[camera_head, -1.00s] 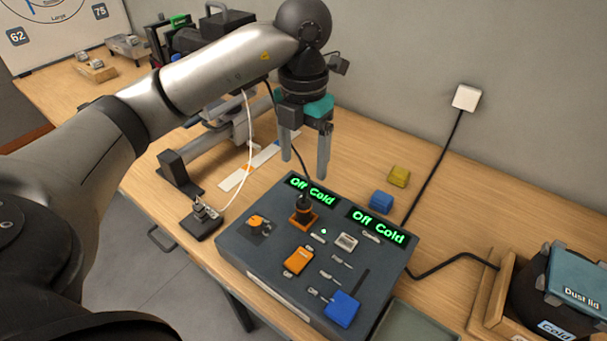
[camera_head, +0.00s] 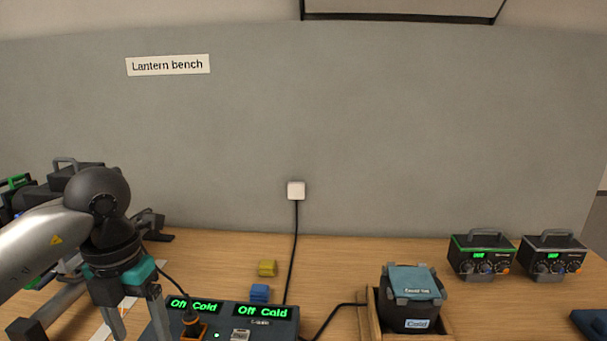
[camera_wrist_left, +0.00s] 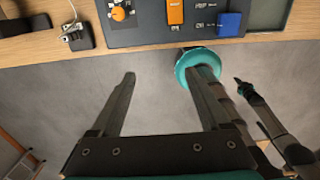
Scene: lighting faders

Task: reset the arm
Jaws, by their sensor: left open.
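My left gripper (camera_head: 138,322) is at the lower left of the head view, pointing down with its two fingers apart and nothing between them. In the left wrist view the open fingers (camera_wrist_left: 160,82) are over the grey floor, in front of the bench edge. The dark control panel (camera_head: 226,311) is beside the gripper, cut off by the lower edge of the head view. Its green displays read "Off Cold". In the wrist view the panel (camera_wrist_left: 145,35) shows an orange knob (camera_wrist_left: 119,13), an orange block (camera_wrist_left: 175,12) and a blue block (camera_wrist_left: 229,24).
A lidded bin marked "Cold" (camera_head: 413,307) stands in a wooden tray. Two dark units (camera_head: 482,258) (camera_head: 551,258) are at the right. A cable runs to the wall socket (camera_head: 296,190).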

